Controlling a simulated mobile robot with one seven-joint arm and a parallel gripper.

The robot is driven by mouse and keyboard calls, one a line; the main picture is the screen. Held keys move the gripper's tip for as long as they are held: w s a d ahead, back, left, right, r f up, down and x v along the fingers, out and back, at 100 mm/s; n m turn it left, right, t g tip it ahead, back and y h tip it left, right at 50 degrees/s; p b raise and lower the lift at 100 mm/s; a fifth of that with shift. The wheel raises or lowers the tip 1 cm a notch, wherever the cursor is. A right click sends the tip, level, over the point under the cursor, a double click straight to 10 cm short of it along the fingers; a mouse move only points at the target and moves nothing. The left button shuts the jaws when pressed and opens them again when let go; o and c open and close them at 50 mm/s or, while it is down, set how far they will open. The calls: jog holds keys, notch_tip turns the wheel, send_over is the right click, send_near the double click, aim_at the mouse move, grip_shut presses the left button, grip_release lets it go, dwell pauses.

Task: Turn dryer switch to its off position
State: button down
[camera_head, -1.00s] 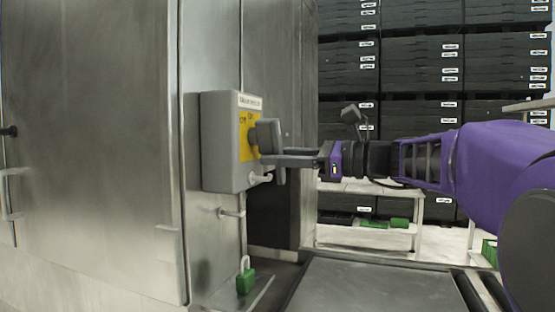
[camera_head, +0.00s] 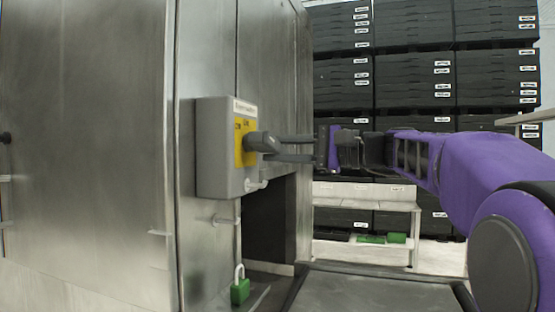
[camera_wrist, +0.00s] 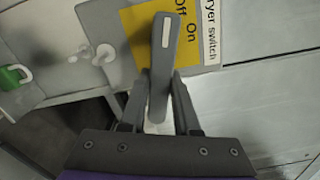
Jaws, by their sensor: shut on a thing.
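The dryer switch is a grey box (camera_head: 217,150) on the steel cabinet, with a yellow plate (camera_head: 239,150) and a grey handle (camera_head: 262,142). My gripper (camera_head: 285,146) reaches it from the right, its two fingers one above the other, shut on the handle. In the wrist view the handle (camera_wrist: 163,60), with a white mark, stands between the fingertips (camera_wrist: 155,95). The yellow plate (camera_wrist: 140,22) reads "Off" and "On" beside the handle. Much of the plate is hidden behind the handle.
A green padlock (camera_head: 240,290) hangs below the box, near a small hook (camera_head: 226,220). A dark conveyor bed (camera_head: 380,288) lies below my arm. Stacked black crates (camera_head: 415,80) and a low bench (camera_head: 365,205) stand behind.

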jog(key=shift+w+r+n+b, duration=0.1)
jog(key=shift+r+n+b, duration=0.2)
jog(key=shift+n, duration=0.6)
jog(key=shift+r+n+b, duration=0.25)
jog(key=shift+r+n, duration=0.05)
jog(key=shift+n, duration=0.6)
jog(key=c, duration=0.6)
grip_release()
jog(key=shift+c, duration=0.2)
jog(key=shift+d, duration=0.1)
jog(key=p+v, duration=0.1)
jog(key=v, duration=1.6)
jog(key=shift+d, duration=0.15)
jog(key=shift+r, duration=0.1)
